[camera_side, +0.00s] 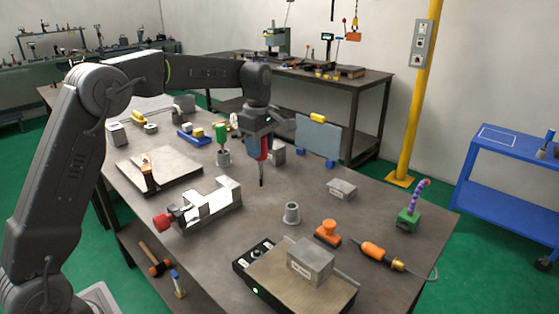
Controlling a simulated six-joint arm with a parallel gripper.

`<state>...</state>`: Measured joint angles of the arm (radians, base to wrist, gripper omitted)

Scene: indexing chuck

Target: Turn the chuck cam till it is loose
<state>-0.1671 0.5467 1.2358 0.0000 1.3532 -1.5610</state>
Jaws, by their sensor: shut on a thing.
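My gripper (259,137) is over the middle of the bench, pointing down. It is shut on a red-handled tool (264,149) with a thin dark shaft that points down to about the bench top. I cannot tell whether the tip touches anything. A grey block-like fixture (277,154) stands just behind and to the right of the gripper, partly hidden by it.
A vise (208,208) with a red knob lies front left of the gripper. A grey ring-shaped part (291,212), an orange knob-like piece (328,232) and a grey block (312,260) on a plate lie in front.

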